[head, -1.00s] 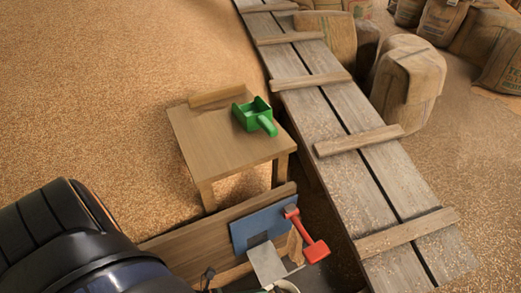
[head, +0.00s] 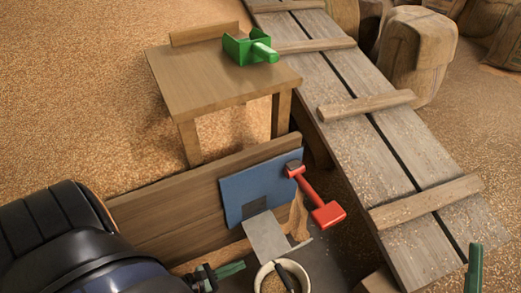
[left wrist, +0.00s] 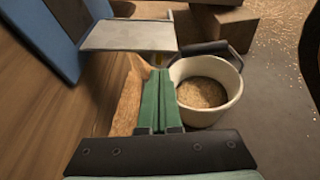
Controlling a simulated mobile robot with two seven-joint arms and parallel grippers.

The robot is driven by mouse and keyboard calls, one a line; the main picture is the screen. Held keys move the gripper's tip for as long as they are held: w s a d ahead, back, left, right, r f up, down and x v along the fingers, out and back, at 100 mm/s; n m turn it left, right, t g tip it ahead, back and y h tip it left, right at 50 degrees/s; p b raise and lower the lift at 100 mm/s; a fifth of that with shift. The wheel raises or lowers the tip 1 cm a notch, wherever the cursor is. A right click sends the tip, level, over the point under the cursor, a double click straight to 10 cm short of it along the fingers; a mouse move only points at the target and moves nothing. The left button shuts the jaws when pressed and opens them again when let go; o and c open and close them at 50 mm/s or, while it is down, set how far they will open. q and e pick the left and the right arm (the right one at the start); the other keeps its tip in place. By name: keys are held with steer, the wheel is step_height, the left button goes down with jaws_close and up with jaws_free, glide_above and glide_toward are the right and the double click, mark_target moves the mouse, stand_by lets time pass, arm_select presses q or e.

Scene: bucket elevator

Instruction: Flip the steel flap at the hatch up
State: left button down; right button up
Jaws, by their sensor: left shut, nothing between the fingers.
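The steel flap (head: 265,237) is a flat grey plate. It juts out and slopes down from the dark opening in the blue hatch panel (head: 238,190). In the left wrist view the flap (left wrist: 130,36) shows at the top, with a pale front edge. My left gripper (head: 236,268) is shut and empty, low in front of the hatch. In the left wrist view its green fingers (left wrist: 158,74) lie together, tips just below the flap's edge; I cannot tell whether they touch it. A green finger of my right gripper (head: 475,268) shows at the lower right; its other finger is hidden.
A white bucket (head: 305,273) holding grain stands close below the flap, right of my left fingers. A red lever (head: 315,200) is at the panel's right. A wooden table (head: 190,85) with a green scoop (head: 245,48) stands behind. A plank ramp (head: 370,140) rises at right.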

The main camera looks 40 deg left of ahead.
mark_target(261, 258)
arm_select(q)
steer(key=shift+m+y, duration=0.3)
steer(key=shift+m, duration=0.4)
steer(key=f+b, duration=0.1)
steer(key=f, duration=0.1)
steer(key=f+b, duration=0.1)
steer(key=f, duration=0.1)
steer(key=shift+a+b, duration=0.35)
steer(key=shift+a, duration=0.05)
arm_select(e)
steer(key=s+n+y, duration=0.1)
steer(key=s+r+n+y, duration=0.1)
steer(key=s+n+y, duration=0.1)
steer(key=y, duration=0.1)
steer(key=shift+s+a+r, duration=0.3)
steer(key=shift+r, duration=0.1)
arm_select(q)
steer(key=shift+w, duration=0.15)
arm_select(e)
steer(key=shift+f, duration=0.1)
arm_select(q)
steer(key=b+x, duration=0.3)
steer(key=x, duration=0.7)
arm_select(e)
steer(key=f, duration=0.3)
steer(key=shift+w+a+f, duration=0.1)
steer(key=shift+a+f, duration=0.1)
steer(key=shift+f, duration=0.05)
